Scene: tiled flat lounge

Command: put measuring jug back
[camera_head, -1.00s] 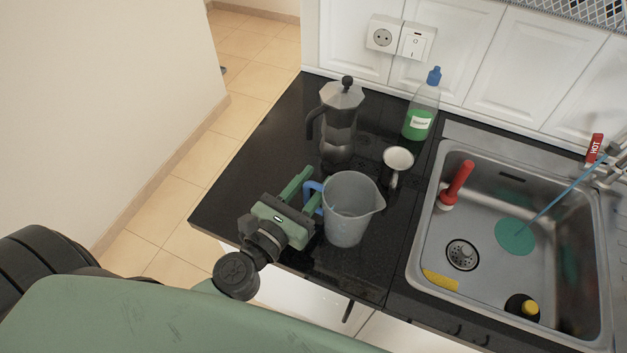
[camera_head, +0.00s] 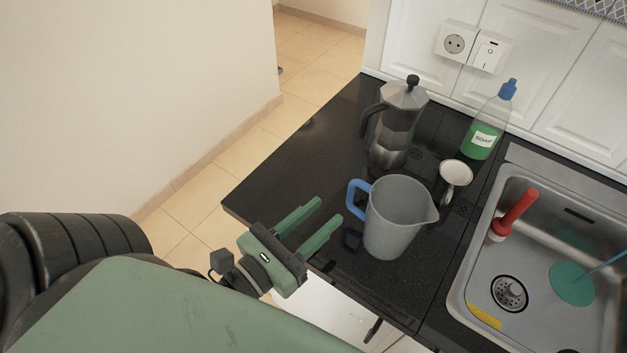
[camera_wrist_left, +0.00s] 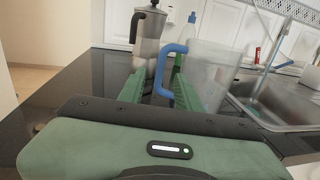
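The measuring jug (camera_head: 397,222) is translucent grey with a blue handle and stands upright on the black counter. Its handle points left, toward my left gripper. My left gripper (camera_head: 328,217) is open and empty, at the counter's front edge, with its green fingers directed at the jug but apart from it. In the left wrist view the jug (camera_wrist_left: 212,72) stands ahead at the right, and its blue handle shows beyond and between the open fingers (camera_wrist_left: 160,90). My right gripper is not in view.
A moka pot (camera_head: 396,125) stands behind the jug. A white cup (camera_head: 455,175) and a green soap bottle (camera_head: 487,125) stand behind it to the right. The sink (camera_head: 535,245) holds a red-handled brush, a teal disc and a yellow sponge. The counter's left part is clear.

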